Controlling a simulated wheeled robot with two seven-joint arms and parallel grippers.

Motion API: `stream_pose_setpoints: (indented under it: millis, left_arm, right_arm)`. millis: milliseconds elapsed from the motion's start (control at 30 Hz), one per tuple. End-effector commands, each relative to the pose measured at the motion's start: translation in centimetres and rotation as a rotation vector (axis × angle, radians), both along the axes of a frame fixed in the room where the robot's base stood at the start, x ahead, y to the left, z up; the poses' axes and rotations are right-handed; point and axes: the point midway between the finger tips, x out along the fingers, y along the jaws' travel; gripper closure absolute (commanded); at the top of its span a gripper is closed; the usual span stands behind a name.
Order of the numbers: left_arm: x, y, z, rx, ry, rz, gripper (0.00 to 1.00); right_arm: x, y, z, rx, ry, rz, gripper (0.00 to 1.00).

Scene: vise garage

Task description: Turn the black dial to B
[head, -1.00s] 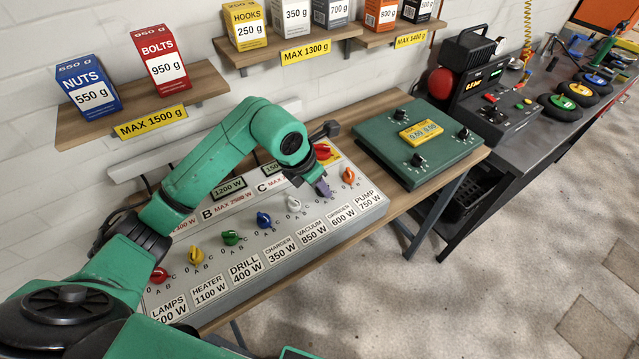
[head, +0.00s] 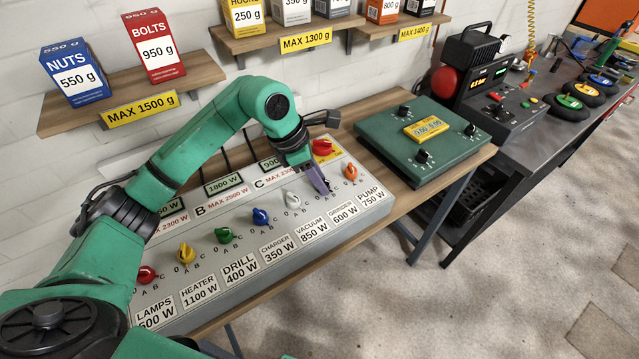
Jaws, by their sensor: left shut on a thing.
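The grey switch panel (head: 250,262) carries a row of coloured dials. My left gripper (head: 323,188) points down at the dial place above the GRINDER 600 W label (head: 343,213), and is shut on the black dial there. The fingers hide that dial, so its pointer cannot be read. The B display (head: 222,184) reads 1800 W. The C display (head: 270,164) shows a reading starting with 900, partly covered by my arm. My right gripper is out of view.
A white dial (head: 291,198) and an orange dial (head: 350,171) stand on either side of the gripper. A red switch (head: 322,147) on yellow is close behind it. A green box (head: 400,165) with black knobs stands to the right.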

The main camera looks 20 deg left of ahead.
Motion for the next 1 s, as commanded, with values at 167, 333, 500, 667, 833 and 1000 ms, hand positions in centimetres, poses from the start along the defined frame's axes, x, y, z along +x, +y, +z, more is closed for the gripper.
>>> stream_pose_setpoints:
  millis: [167,333,500,667,833,1000]
  left_arm:
    - [0.20,0.07,0.02,-0.001,-0.004,-0.093,1.00]
    - [0.24,0.08,0.10,-0.001,-0.004,-0.148,1.00]
    - [0.25,0.07,0.18,-0.002,-0.003,-0.170,1.00]
    - [0.25,0.06,0.22,-0.003,-0.004,-0.172,1.00]
    - [0.26,0.07,0.23,-0.002,-0.004,-0.172,1.00]
    - [0.23,0.06,0.17,-0.001,-0.002,-0.171,0.34]
  right_arm:
    - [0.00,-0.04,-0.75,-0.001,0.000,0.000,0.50]
    - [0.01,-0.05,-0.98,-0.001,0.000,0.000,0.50]
    - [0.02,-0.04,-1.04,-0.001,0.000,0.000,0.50]
    - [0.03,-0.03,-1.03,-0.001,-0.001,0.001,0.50]
    - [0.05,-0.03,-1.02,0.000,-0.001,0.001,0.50]
    - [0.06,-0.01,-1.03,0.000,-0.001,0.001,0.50]
